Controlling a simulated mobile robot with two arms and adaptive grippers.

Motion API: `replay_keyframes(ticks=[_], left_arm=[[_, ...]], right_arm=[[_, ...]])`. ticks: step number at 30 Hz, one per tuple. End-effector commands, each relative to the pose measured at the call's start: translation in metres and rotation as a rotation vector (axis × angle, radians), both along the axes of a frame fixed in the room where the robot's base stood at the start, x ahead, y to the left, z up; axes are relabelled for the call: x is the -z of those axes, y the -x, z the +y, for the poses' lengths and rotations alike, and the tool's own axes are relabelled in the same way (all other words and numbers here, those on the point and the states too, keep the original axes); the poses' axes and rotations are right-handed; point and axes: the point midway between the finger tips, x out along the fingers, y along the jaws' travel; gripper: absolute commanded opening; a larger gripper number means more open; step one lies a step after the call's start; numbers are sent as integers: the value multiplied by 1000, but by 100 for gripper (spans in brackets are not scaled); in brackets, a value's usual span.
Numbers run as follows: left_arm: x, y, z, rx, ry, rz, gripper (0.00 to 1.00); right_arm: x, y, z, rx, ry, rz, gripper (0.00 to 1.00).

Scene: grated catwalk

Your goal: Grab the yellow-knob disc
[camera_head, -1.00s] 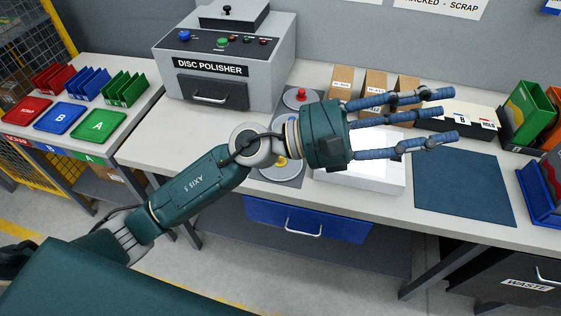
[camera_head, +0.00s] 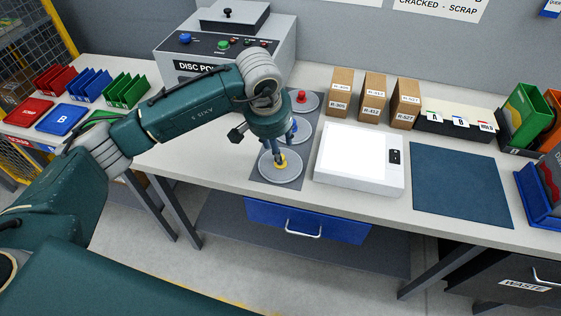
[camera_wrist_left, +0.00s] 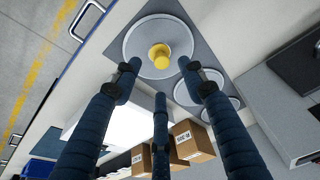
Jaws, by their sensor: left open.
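The yellow-knob disc (camera_head: 279,171) is a round grey disc with a yellow knob on a dark mat on the bench. In the left wrist view the yellow-knob disc (camera_wrist_left: 158,56) lies just beyond my fingertips. I cannot tell whether a fingertip touches the disc. My right gripper is not in view.
Behind stand a blue-knob disc (camera_head: 300,130) and a red-knob disc (camera_head: 302,101) on the same mat. A white scale-like box (camera_head: 350,182) is close on the right. The disc polisher (camera_head: 185,56) is behind my arm. A blue mat (camera_head: 460,185) lies clear farther right.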

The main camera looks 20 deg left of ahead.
Motion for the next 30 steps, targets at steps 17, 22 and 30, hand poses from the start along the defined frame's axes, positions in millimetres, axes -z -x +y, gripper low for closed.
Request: replay_keyframes(ticks=[17,22,30], left_arm=[[55,-19,-1,0,4,1,42],[56,-20,-1,1,3,-1,42],[56,-20,-1,1,3,-1,0]], right_arm=[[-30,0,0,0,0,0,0],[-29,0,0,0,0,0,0],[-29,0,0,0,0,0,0]])
